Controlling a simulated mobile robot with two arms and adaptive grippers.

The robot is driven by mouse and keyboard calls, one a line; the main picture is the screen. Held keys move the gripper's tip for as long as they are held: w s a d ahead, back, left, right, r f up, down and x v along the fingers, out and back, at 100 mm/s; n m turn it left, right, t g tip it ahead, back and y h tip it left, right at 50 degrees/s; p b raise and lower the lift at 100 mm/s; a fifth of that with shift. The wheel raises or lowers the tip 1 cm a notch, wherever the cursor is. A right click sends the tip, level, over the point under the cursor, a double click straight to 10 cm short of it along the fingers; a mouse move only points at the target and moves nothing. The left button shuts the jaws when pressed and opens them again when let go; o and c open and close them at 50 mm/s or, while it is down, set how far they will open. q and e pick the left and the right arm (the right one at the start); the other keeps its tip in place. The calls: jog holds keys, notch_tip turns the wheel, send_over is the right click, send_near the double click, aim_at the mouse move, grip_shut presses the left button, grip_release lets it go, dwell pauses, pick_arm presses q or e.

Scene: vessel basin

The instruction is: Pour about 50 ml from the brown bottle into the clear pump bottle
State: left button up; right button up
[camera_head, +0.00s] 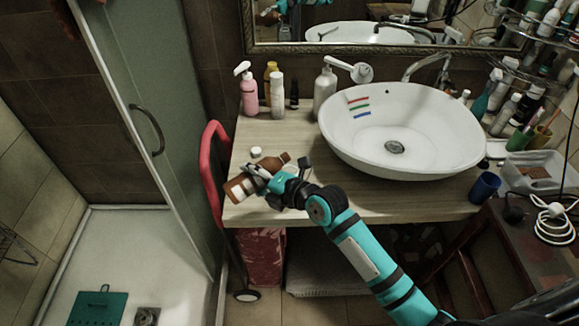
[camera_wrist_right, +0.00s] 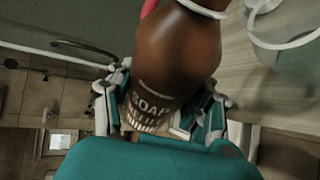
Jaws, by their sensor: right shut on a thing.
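The brown bottle (camera_head: 235,189) is tilted over the left part of the counter, its neck towards the upper right. My right gripper (camera_head: 268,182) is shut around its body. In the right wrist view the brown bottle (camera_wrist_right: 172,55) fills the middle, with a SOAP label between the fingers (camera_wrist_right: 160,115). A greyish, see-through-looking pump bottle (camera_head: 323,90) with a white pump stands left of the basin, apart from the brown bottle; I take it as the clear pump bottle. Liquid is not visible. My left gripper is not in view.
A small white cap (camera_head: 256,152) lies on the wooden counter (camera_head: 300,136). A pink pump bottle (camera_head: 248,93) and several other bottles stand at the back left. The white basin (camera_head: 430,110) fills the middle; a blue cup (camera_head: 484,187) stands right. A red handle (camera_head: 212,155) rises at left.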

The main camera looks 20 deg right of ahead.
jog(key=shift+r+m, duration=0.3)
jog(key=shift+r, duration=0.2)
jog(key=shift+r+m+y+b, duration=0.7)
jog(key=shift+r+b, duration=0.15)
dwell(0.4)
jog(key=shift+a+r, duration=0.1)
jog(key=shift+r, duration=0.1)
jog(key=shift+a, duration=0.15)
dwell(0.6)
jog(key=shift+r+m+y+b, duration=0.2)
jog(key=shift+m+y+b, duration=0.1)
jog(key=shift+m+b, duration=0.1)
jog(key=shift+s+a+f+n+p, duration=0.15)
jog(key=shift+n+p, duration=0.25)
jog(key=shift+p, duration=0.5)
notch_tip(320, 180, down, 3)
jog(key=shift+r+n+h+p, duration=0.15)
jog(key=shift+n+h+p, duration=0.35)
jog(key=shift+n+h, duration=0.45)
